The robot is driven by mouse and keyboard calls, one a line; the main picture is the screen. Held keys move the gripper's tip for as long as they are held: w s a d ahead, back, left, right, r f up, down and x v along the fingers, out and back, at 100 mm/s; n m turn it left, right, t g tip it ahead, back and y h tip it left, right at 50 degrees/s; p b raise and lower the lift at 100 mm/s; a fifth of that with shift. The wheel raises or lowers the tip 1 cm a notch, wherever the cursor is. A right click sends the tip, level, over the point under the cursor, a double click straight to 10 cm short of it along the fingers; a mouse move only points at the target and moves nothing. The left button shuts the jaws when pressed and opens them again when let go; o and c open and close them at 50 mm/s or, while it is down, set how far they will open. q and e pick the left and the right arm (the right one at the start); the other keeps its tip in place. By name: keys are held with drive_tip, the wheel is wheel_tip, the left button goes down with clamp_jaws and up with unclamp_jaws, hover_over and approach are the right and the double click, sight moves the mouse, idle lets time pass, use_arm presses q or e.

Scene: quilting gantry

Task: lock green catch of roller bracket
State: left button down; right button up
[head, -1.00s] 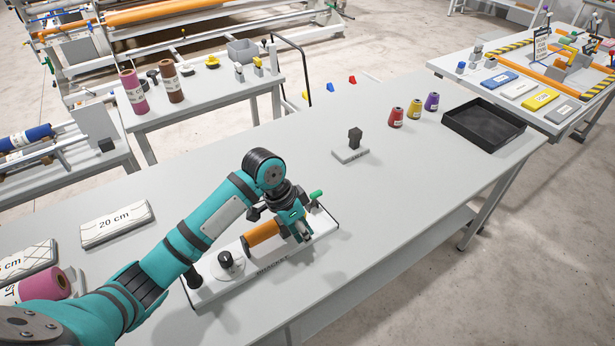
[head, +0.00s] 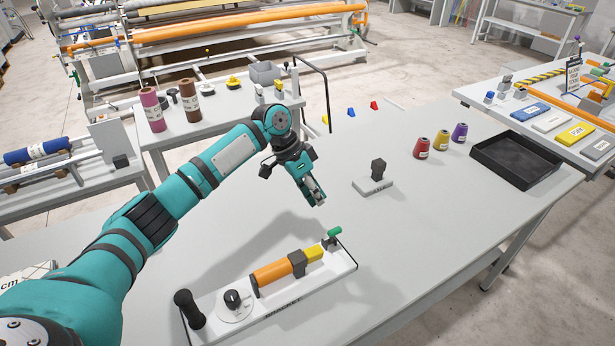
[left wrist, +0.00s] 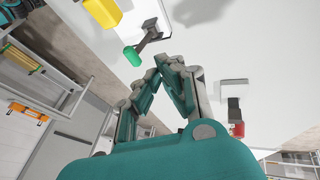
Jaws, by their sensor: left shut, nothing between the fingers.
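The roller bracket (head: 285,303) is a white base on the front part of the table. It carries an orange roller (head: 272,273), a dark block, a yellow piece (head: 314,254), a black dial and a black handle. The green catch (head: 334,232) sits at its far right end, sticking out on a dark stem; I cannot tell if it is locked. The catch also shows in the left wrist view (left wrist: 133,57), beside the yellow piece (left wrist: 104,12). My left gripper (head: 320,200) is shut and empty, raised above the table behind the catch, apart from it. My right gripper is not in view.
A dark block on a grey stand (head: 375,182) is right of my left gripper. Several thread cones and a black tray (head: 515,158) stand farther right. A side table (head: 215,118) with spools is behind. The table between the bracket and the stand is clear.

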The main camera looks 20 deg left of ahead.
sight(332, 236)
use_arm(q)
drive_tip(key=d+f, duration=0.1)
drive_tip(key=s+d+f+p, duration=0.2)
drive_tip(key=f, duration=0.1)
drive_tip(key=shift+d, duration=0.35)
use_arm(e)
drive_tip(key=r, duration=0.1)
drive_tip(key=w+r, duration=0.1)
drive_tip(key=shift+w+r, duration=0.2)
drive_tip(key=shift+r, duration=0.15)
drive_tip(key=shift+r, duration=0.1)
